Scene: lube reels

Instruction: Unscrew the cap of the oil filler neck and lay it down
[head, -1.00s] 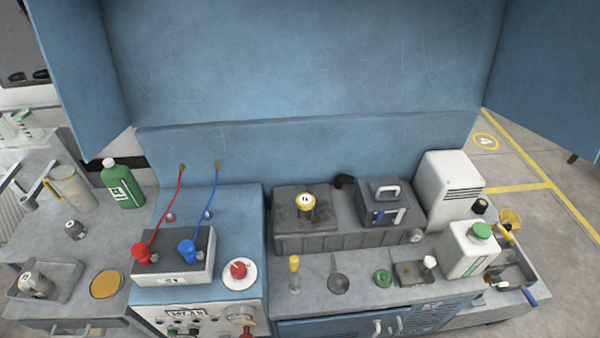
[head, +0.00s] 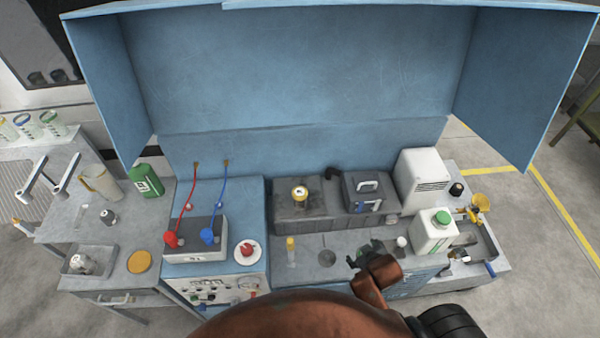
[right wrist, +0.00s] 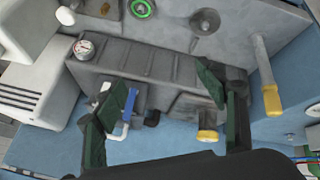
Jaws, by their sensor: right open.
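The yellow cap of the oil filler neck (head: 300,193) sits on top of the dark grey engine block (head: 320,218) at the bench's back. The right wrist view shows the cap (right wrist: 207,135) at the lower middle, beside the right finger. My right gripper (head: 364,256) is open and empty, above the front right of the bench. In the right wrist view its dark green fingers (right wrist: 155,105) stand wide apart, with the cap not between their tips. My left gripper is not in view.
A dark box with a white handle (head: 367,192) stands right of the cap. A yellow-topped rod (head: 291,252), a funnel (head: 327,258) and a white jug with a green cap (head: 433,233) stand in front. The bench between rod and funnel is bare.

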